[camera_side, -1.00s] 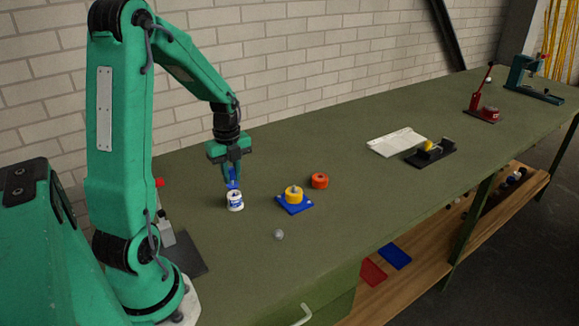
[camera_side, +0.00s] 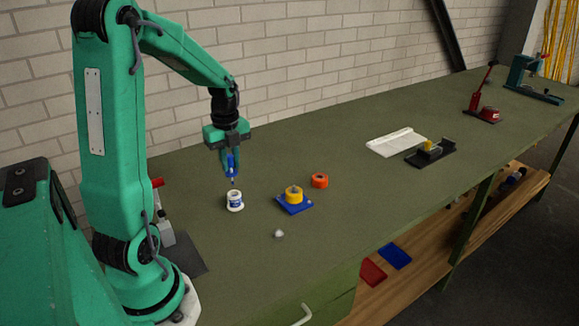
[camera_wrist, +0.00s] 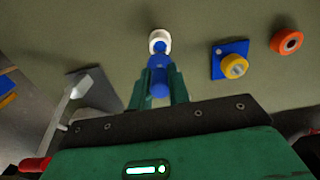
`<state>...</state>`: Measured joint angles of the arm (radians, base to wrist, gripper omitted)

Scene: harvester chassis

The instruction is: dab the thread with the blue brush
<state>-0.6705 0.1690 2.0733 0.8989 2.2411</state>
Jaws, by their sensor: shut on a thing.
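My gripper (camera_side: 231,162) is shut on the blue brush (camera_side: 232,171), whose tip points down. The brush tip is just above a white jar (camera_side: 235,202) with a blue label, apart from it. In the wrist view the brush (camera_wrist: 160,89) sits between my fingers, and the jar (camera_wrist: 153,41) is partly behind it. A yellow round fitting (camera_side: 294,197) with a grey top stands on a blue square plate (camera_side: 306,206), right of the jar. It also shows in the wrist view (camera_wrist: 235,67). Thread detail is too small to make out.
An orange ring (camera_side: 319,180) lies behind the yellow fitting. A small grey piece (camera_side: 279,234) lies in front. The bench between jar and plate is clear.

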